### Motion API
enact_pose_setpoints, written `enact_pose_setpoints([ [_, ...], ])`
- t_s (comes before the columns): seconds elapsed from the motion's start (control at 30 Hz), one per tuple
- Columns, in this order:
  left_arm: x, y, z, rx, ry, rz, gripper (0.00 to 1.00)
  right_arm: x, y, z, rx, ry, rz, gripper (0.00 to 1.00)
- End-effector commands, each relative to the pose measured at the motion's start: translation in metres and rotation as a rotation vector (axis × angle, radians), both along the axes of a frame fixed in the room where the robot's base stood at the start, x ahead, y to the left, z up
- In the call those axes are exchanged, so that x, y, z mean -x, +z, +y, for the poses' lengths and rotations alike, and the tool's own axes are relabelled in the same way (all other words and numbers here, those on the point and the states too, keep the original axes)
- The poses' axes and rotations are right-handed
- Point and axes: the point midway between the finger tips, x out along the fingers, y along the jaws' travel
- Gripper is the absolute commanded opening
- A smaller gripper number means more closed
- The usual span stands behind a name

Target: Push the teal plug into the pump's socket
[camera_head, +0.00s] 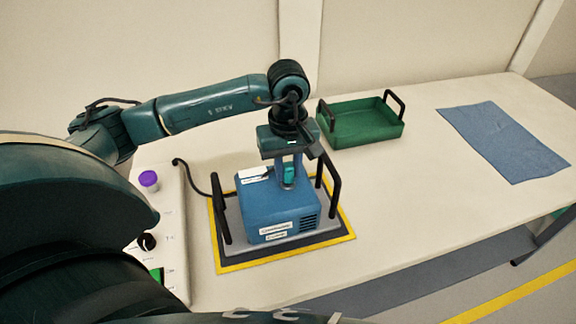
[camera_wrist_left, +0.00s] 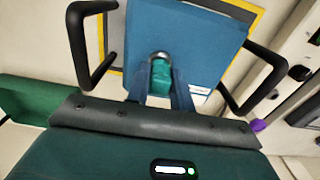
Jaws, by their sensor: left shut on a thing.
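The blue pump (camera_head: 275,209) stands on a grey base between black handles. It fills the top of the left wrist view (camera_wrist_left: 195,35). My left gripper (camera_head: 288,172) points down over the pump's top, its two fingers shut on the teal plug (camera_head: 289,175). The plug also shows between the fingers in the left wrist view (camera_wrist_left: 161,80). A grey round socket rim (camera_wrist_left: 160,57) shows at the plug's far end in that view. The plug is at the socket, but I cannot tell how far in it is. My right gripper is in neither view.
A yellow-edged dark mat (camera_head: 218,254) lies under the pump. A green tray (camera_head: 362,128) with black handles stands behind right, and a blue cloth (camera_head: 503,142) lies far right. A pale panel with a purple knob (camera_head: 149,181) is at left. The table's right front is clear.

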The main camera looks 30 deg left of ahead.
Motion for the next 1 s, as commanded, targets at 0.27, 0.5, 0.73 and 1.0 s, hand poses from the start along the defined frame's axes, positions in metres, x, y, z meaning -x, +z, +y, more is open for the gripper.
enact_pose_setpoints([
  [0.27,-0.0001,-0.0027,0.0002,0.0,0.0,0.0,0.0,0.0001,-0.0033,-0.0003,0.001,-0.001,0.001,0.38],
  [0.5,-0.0001,-0.0027,0.0002,0.0,0.0,0.0,0.31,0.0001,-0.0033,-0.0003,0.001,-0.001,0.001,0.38],
  [0.73,-0.0001,-0.0028,0.0002,0.0,0.0,0.0,0.48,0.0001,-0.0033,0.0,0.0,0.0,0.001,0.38],
  [1.0,0.0,-0.003,0.0001,0.0,0.0,0.0,0.48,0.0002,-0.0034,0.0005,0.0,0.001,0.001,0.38],
])
